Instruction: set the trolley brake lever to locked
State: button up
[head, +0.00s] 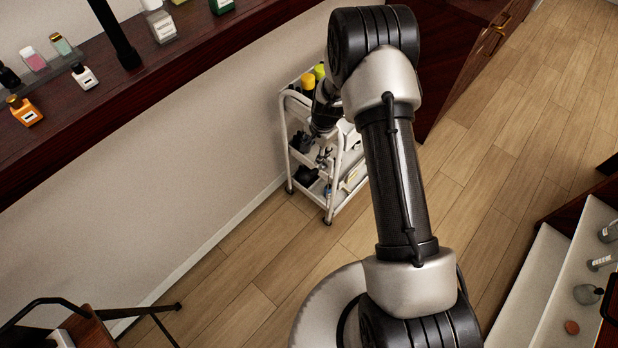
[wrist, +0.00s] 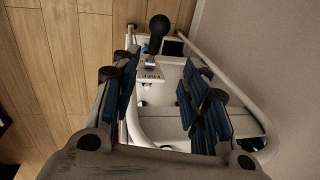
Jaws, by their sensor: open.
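The white trolley (head: 333,208) stands against the wall in the head view, and its white frame (wrist: 255,106) fills the middle of the wrist view. The brake lever (wrist: 158,27) has a black ball knob on a short stem, rising from a light plate (wrist: 150,73) with small dark markings too small to read. My gripper (wrist: 162,64) is open and empty, its blue-padded fingers pointing at the trolley. The knob shows just past the fingertips, not touching them. In the head view my gripper (head: 325,150) is over the trolley, and the lever cannot be made out.
Bottles with yellow caps (head: 308,83) stand on the trolley's top, and dark items (head: 306,175) sit lower. A dark wooden shelf (head: 150,85) with several small bottles runs along the wall. A white-topped shelf unit (head: 552,275) stands at right. Wooden floor (head: 495,190) is clear between.

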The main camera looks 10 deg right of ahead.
aim_at(309, 173)
jog(key=f+b, duration=0.2)
jog(key=f, duration=0.4)
jog(key=w+a+f+b, duration=0.1)
jog(key=f, duration=0.5)
jog(key=w+f+b, duration=0.1)
jog(key=f+b, duration=0.1)
jog(key=f, duration=0.4)
jog(key=shift+w+a+f+b, duration=0.2)
jog(key=shift+a+f+b, duration=0.05)
jog(key=shift+f+b, duration=0.1)
jog(key=shift+c, duration=0.2)
grip_shut()
